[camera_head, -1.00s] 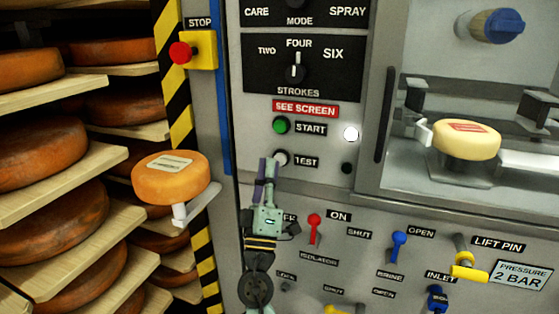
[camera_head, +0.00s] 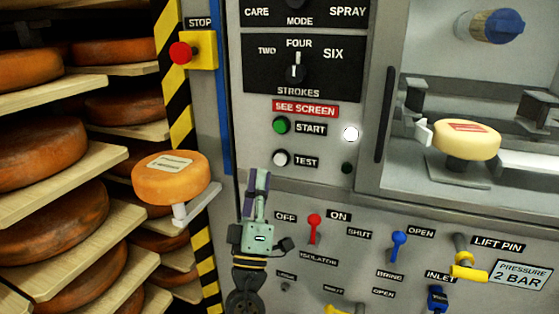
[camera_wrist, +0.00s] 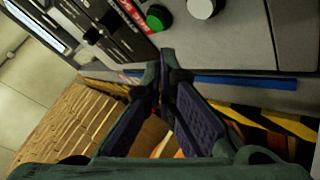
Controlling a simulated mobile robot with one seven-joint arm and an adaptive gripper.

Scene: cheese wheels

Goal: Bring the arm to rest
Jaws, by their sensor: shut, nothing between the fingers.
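My gripper (camera_head: 257,182) is shut and empty. It points up in front of the machine's panel, below and left of the white TEST button (camera_head: 281,158), and looks apart from it. In the wrist view the fingertips (camera_wrist: 164,58) meet, with nothing between them. The green START button (camera_wrist: 158,18) and the white button (camera_wrist: 200,8) show above the fingers there. My arm runs down out of the head view below the gripper.
Levers stand right of my gripper: the red isolator (camera_head: 314,224), the blue brine lever (camera_head: 397,243) and the yellow lift pin (camera_head: 466,262). A orange cheese wheel (camera_head: 170,178) sits on a bracket at left, before shelves of wheels. A pale wheel (camera_head: 466,140) is inside the machine.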

